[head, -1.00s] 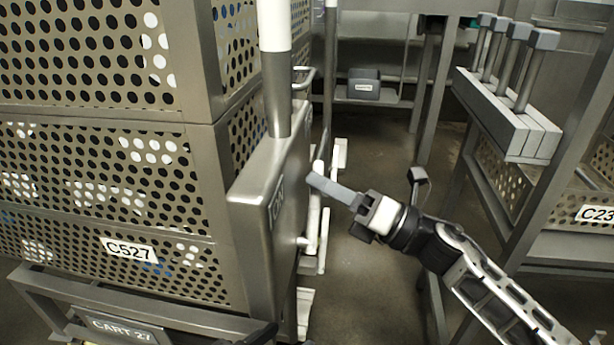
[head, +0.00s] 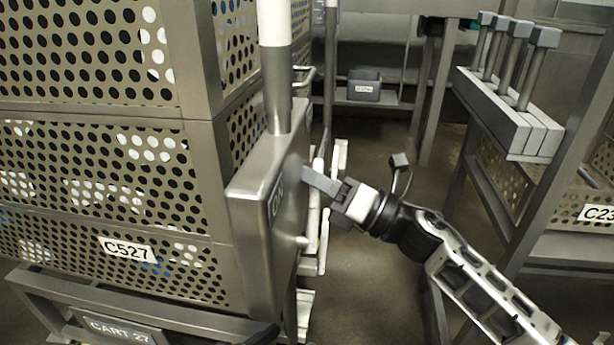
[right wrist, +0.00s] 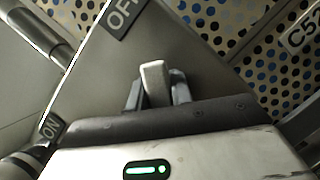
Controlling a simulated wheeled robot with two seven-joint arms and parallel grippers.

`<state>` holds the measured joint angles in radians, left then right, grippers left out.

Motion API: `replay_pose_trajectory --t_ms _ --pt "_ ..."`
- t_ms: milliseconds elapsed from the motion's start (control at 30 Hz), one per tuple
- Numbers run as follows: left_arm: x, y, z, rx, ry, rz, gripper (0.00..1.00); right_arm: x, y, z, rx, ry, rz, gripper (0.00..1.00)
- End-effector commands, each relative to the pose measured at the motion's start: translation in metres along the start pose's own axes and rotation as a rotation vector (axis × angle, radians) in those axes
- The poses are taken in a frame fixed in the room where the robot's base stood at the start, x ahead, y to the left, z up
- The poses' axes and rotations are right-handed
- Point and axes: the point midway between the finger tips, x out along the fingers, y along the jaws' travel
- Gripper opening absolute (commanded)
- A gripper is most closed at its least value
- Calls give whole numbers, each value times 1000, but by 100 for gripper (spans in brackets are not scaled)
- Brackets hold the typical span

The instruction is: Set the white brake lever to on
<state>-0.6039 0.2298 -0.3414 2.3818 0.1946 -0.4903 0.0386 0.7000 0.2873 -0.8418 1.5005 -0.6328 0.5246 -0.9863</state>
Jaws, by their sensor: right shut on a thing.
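The white brake lever (right wrist: 155,82) shows in the right wrist view as a short pale bar between my two dark fingers. The rest of it is hidden by my gripper. It stands against a grey metal panel (right wrist: 95,80), with an OFF label (right wrist: 122,16) above and an ON label (right wrist: 50,128) at lower left.
The perforated cart C527 (head: 215,240) fills the left side. A post with a white top (head: 276,100) rises from the panel. White rods (head: 313,222) stand beside the panel, below my gripper. A rack (head: 500,115) stands right. Floor between is clear.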

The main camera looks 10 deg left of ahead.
Motion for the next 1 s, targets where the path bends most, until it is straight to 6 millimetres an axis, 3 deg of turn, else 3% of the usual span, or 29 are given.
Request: replay_pose_trajectory --t_ms 200,533,567,633,1000 --pt "6 8 -9 -99 90 61 50 -2 15 -5 -160 0 70 0" --pt "4 10 -14 -116 100 70 50 -1 19 -2 -182 0 76 0" --pt "4 10 -14 -115 100 69 50 -1 19 -2 -182 0 76 27" --pt "4 10 -14 -115 100 69 50 -1 19 -2 -182 0 75 44" --pt "4 9 -14 -114 100 68 50 -1 20 -2 -182 1 79 44"
